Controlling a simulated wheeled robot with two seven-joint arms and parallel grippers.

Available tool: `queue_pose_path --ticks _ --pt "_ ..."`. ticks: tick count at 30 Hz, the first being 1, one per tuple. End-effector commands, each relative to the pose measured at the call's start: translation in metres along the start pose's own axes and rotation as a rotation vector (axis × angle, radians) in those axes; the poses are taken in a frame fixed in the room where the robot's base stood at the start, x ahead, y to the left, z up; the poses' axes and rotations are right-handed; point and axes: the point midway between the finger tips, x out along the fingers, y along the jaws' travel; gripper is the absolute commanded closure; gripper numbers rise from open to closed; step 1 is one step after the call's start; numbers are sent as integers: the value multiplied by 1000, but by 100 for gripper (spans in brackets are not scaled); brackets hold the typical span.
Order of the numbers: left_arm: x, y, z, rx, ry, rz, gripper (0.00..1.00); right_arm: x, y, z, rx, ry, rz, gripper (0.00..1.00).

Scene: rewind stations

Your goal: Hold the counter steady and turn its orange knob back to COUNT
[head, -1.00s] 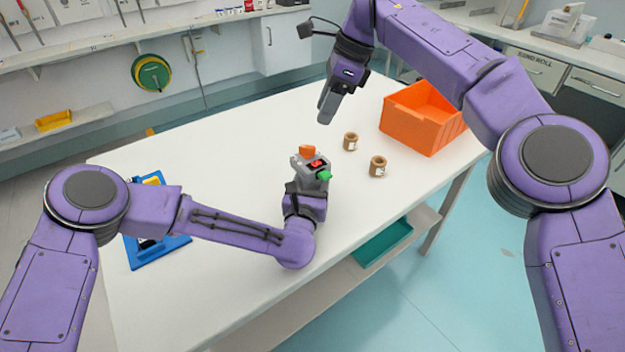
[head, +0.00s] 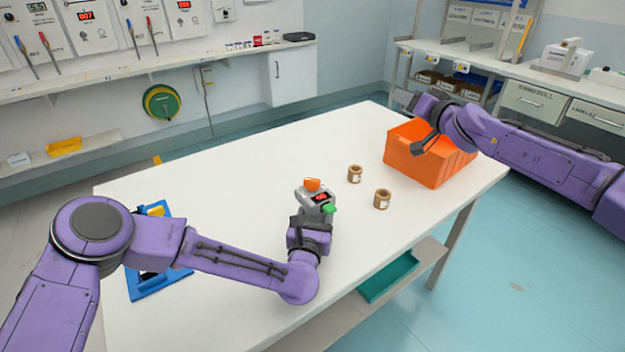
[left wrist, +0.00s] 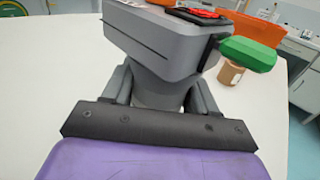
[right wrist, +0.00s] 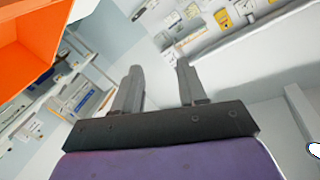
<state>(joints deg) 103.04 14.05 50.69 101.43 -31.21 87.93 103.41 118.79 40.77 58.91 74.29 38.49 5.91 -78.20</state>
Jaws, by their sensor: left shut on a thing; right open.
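The grey counter (head: 318,200) stands upright near the middle of the white table. Its orange knob (head: 312,184) is at the top back, with a red display in front and a green part (head: 330,210) on the right side. My left gripper (left wrist: 160,92) is shut around the counter's narrower lower part, below the wide grey head (left wrist: 150,40). The knob's marks are too small to read. My right gripper (head: 401,97) is open and empty, up at the far right by the orange bin, well away from the counter; its spread fingers show in the right wrist view (right wrist: 158,85).
Two brown jars (head: 355,174) (head: 382,199) stand right of the counter. The orange bin (head: 425,165) is at the table's far right corner. A blue tray (head: 160,283) lies at the left. The table (head: 240,165) is clear behind the counter.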

Motion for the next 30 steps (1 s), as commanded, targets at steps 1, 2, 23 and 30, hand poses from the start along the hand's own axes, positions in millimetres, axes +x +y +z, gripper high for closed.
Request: queue_pose_path --ticks 1,2,23,30 --pt "0 0 0 0 0 0 78 -5 -18 15 -96 -39 -110 58" --pt "0 0 0 0 0 0 78 -10 -31 27 -160 -69 -185 58" --pt "0 0 0 0 0 0 78 -83 -127 193 -711 -518 -901 58" --pt "0 0 0 0 0 0 78 -52 -156 230 -710 -515 -898 58"
